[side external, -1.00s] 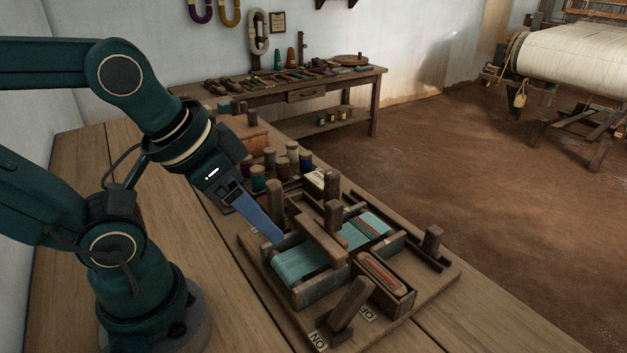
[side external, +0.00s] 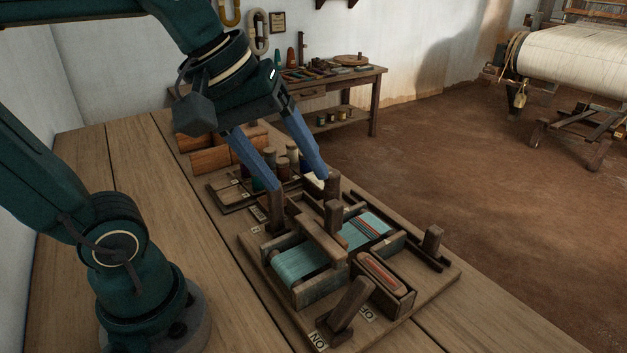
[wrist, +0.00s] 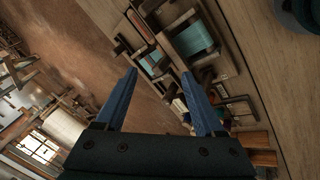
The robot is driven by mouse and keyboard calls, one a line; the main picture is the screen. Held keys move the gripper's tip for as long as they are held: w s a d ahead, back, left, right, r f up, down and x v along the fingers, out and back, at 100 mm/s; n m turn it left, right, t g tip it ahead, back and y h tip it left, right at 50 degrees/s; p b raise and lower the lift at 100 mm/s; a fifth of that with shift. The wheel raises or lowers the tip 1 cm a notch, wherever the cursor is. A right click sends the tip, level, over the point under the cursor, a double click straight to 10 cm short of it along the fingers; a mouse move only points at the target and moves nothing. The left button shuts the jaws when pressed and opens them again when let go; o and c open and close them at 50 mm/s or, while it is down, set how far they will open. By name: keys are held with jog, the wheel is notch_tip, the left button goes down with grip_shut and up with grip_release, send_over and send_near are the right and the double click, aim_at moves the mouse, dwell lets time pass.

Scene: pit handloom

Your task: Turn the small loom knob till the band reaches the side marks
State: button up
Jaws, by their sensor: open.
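The small loom (side external: 322,275) stands on a wooden board on the bench, with teal threads (side external: 300,262) at its near end. A band (side external: 362,233) with red and pale stripes crosses the teal at its far part. Short wooden posts stand on the loom, including one at the left (side external: 275,212) and one at the back (side external: 332,187); I cannot tell which is the knob. My gripper (side external: 298,182) is open and empty, its blue fingers pointing down above the loom's back end. Its fingers also show in the wrist view (wrist: 160,73). The side marks are too small to make out.
A wooden lever (side external: 349,304) stands at the front beside ON and OFF labels. A box with a reddish shuttle (side external: 382,272) is on the loom's right. Spools (side external: 292,153) and wooden blocks (side external: 212,156) stand behind.

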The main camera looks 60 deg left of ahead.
jog(key=w+a+r+n+g, duration=0.1)
jog(key=w+a+r+n, duration=0.1)
jog(key=w+n, duration=0.5)
jog(key=n+g+h, duration=0.2)
jog(key=n+h, duration=0.1)
jog(key=n, duration=0.6)
send_over(331, 172)
jog(key=s+a, duration=0.1)
jog(key=a, duration=0.1)
notch_tip(331, 172, down, 10)
jog(key=shift+x, duration=2.3)
grip_shut()
